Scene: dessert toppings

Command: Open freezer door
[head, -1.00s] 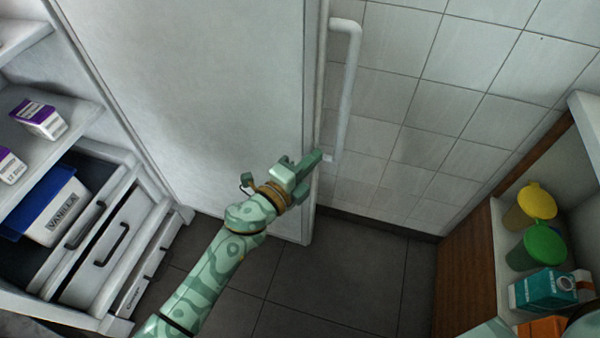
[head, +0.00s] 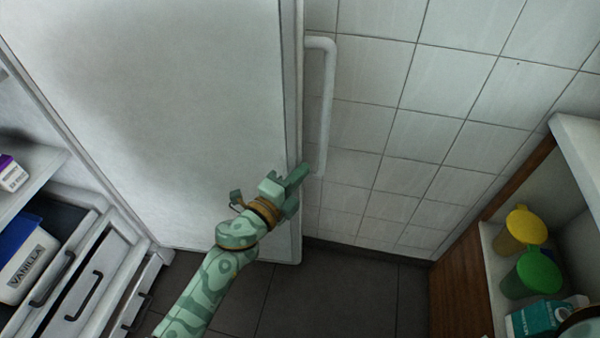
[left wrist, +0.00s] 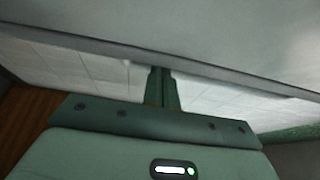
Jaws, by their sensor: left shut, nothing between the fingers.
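The white freezer door (head: 210,110) stands open in the head view, a broad face towards me. Its white bar handle (head: 327,110) sticks out beyond the door's right edge, against the tiled wall. My left gripper (head: 297,178) is shut and empty at the door's right edge, near the handle's lower end. It is not around the handle; whether it touches the door is unclear. In the left wrist view the closed fingers (left wrist: 162,80) reach up to the long edge of a pale panel, apparently the door (left wrist: 200,40). My right gripper is out of view.
Shelves and drawers (head: 90,285) with a vanilla tub (head: 28,265) stand at the left. At the right, a wood-sided shelf unit (head: 462,290) holds yellow-lidded (head: 525,225) and green-lidded (head: 538,272) containers. Dark floor (head: 340,295) is clear between.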

